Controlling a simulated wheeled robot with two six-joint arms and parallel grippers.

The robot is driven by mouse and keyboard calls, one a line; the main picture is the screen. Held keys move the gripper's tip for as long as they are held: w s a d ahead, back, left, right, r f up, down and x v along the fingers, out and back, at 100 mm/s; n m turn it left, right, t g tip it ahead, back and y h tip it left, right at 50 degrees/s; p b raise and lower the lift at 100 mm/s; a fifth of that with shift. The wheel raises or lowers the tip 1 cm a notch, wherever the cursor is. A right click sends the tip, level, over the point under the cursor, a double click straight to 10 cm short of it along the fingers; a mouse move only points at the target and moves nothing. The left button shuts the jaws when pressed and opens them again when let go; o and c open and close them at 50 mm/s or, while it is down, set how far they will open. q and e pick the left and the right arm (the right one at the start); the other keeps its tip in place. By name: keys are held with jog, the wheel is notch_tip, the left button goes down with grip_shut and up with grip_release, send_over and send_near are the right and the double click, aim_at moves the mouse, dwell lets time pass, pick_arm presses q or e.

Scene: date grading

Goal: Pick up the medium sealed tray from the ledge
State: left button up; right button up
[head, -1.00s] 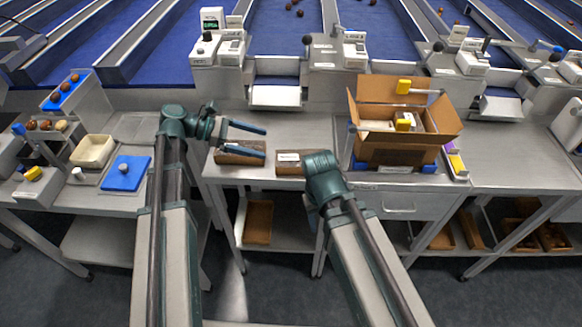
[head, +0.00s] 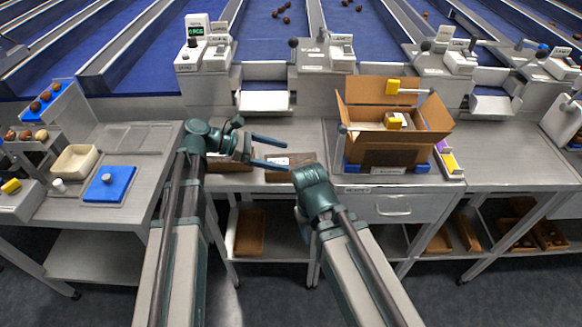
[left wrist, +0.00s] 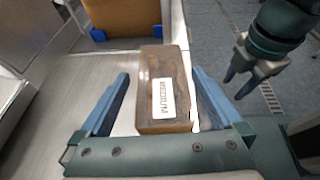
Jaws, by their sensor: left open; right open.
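A brown sealed tray with a white label (head: 302,159) lies near the front edge of the middle bench. In the left wrist view the tray (left wrist: 165,62) shows between the finger lines; its label print is too blurred to read surely. My left gripper (head: 287,157) is open and empty, its fingers pointing right, just left of and partly over the tray; it also shows in the left wrist view (left wrist: 160,76). A second brown tray (head: 236,164) lies to the left, partly hidden by my left gripper. My right gripper (left wrist: 237,86) is open, low and right of the tray.
An open cardboard box (head: 392,155) stands right of the tray on blue corner stops (head: 352,168). A scale (head: 195,57) and a chute (head: 263,100) stand behind. A blue mat (head: 121,182) and a cream bin (head: 66,162) are on the left bench.

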aim_at(295, 161)
pick_arm(q)
jog(key=x, duration=0.2)
jog(key=b+x, duration=0.1)
jog(key=x, duration=0.1)
jog(key=shift+s+a+f+b, duration=0.1)
jog(key=shift+s+f+b, duration=0.05)
jog(key=shift+f+b, duration=0.15)
jog(key=shift+d, duration=0.3)
jog(key=c, duration=1.2)
jog(key=shift+r, duration=0.15)
notch_tip(295, 161, up, 10)
jog(key=p, duration=1)
